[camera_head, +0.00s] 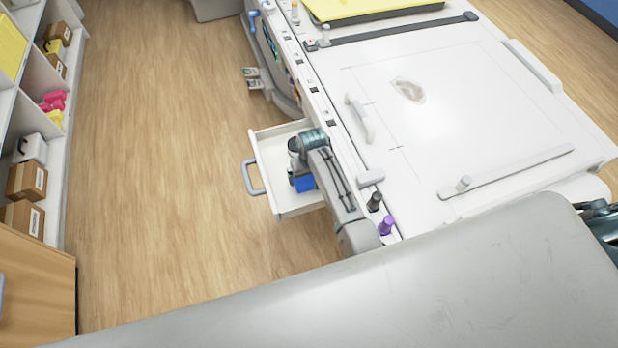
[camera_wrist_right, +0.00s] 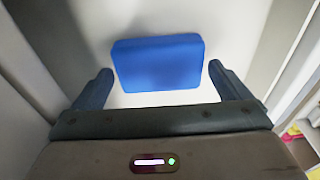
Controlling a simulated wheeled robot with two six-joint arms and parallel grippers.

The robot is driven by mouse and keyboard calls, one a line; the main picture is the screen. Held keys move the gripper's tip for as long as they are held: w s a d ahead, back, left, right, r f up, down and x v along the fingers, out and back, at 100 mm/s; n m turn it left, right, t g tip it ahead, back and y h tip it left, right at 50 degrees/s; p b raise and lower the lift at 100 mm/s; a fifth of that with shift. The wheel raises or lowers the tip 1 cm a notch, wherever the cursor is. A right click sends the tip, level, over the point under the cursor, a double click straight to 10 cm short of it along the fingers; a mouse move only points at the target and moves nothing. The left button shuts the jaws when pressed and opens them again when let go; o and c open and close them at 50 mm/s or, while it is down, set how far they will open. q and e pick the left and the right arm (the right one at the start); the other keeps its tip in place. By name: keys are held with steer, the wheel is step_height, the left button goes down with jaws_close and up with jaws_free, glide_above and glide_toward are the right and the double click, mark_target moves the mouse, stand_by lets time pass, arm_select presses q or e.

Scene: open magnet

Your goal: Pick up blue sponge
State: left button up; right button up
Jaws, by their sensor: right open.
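The blue sponge (camera_head: 304,184) lies inside an open white drawer (camera_head: 265,165), partly hidden by my right arm in the head view. My right gripper (camera_head: 296,172) reaches down into the drawer beside the sponge. In the right wrist view the blue sponge (camera_wrist_right: 158,62) lies flat on the white drawer floor. The right gripper's two dark fingers (camera_wrist_right: 160,78) are spread, one near each side of it, with gaps between fingers and sponge. The gripper is open and empty. My left gripper is not in view.
The drawer's walls stand close around the right gripper, and its grey handle (camera_head: 252,177) faces left. The white machine top (camera_head: 460,110) rises to the right, with black and purple knobs (camera_head: 386,226). Shelves with boxes (camera_head: 27,181) line the left. Wood floor between is clear.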

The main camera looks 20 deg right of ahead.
mark_target(309, 177)
steer(key=shift+w+d+f, duration=0.1)
steer(key=shift+w+f, duration=0.1)
steer(key=shift+f, duration=0.9)
steer(key=c, duration=0.6)
steer(key=shift+r, duration=0.1)
step_height(309, 177, up, 18)
steer(key=b, duration=0.2)
steer(key=shift+b, duration=0.3)
